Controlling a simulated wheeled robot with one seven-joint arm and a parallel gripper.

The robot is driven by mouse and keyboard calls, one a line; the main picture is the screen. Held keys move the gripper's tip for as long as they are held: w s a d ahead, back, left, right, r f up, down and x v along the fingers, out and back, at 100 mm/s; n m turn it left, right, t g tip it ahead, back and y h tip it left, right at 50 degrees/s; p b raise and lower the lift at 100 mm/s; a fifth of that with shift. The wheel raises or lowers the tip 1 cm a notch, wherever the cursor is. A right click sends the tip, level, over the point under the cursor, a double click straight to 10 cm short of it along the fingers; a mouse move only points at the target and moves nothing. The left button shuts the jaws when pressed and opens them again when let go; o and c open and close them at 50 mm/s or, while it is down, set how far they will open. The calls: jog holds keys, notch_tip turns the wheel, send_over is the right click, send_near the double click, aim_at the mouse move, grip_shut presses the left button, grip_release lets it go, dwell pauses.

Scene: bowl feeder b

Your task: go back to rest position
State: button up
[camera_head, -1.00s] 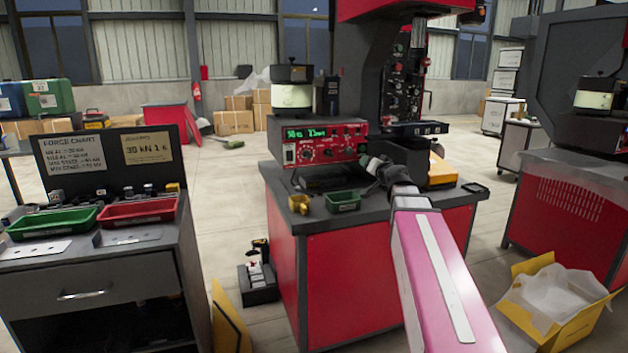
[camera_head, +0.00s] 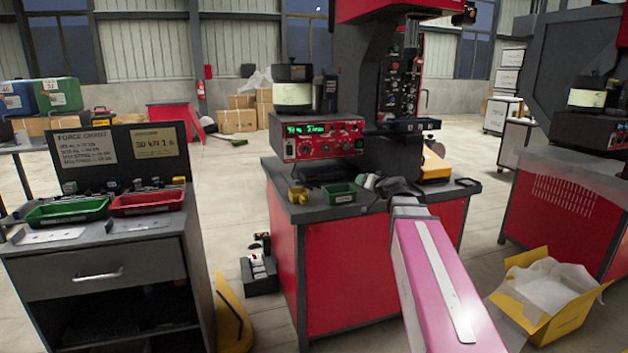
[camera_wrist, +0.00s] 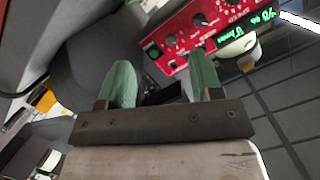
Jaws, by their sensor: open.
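My gripper (camera_wrist: 163,85) shows in the wrist view with its two green fingers apart and nothing held between them. In the head view my arm reaches up from the lower right, and the gripper end (camera_head: 371,182) is small, above the right part of the red workbench's (camera_head: 350,270) grey top. The red control box (camera_head: 318,139) with a lit green display stands behind and left of it. That box also shows in the wrist view (camera_wrist: 195,40), beyond the fingers.
A small green bin (camera_head: 340,194) and a yellow part (camera_head: 297,196) sit on the bench, left of the gripper. A dark press column (camera_head: 395,90) rises behind. A cart with green (camera_head: 66,211) and red (camera_head: 147,202) trays stands left. An open yellow box (camera_head: 548,300) lies right on the floor.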

jog(key=s+a+f+n+g, duration=0.1)
jog(key=s+a+f+g, duration=0.1)
jog(key=f, duration=0.4)
jog(key=s+a+f+g, duration=0.1)
jog(key=s+f+g, duration=0.15)
jog(key=f, duration=0.35)
jog(key=s+d+f+g+h, duration=0.2)
jog(key=s+f+g+h, duration=0.3)
jog(key=s+f, duration=1.5)
notch_tip(320, 180, down, 2)
jog(key=g, duration=0.5)
jog(key=shift+s+d+f+h, duration=0.15)
jog(key=shift+s+d+h, duration=0.15)
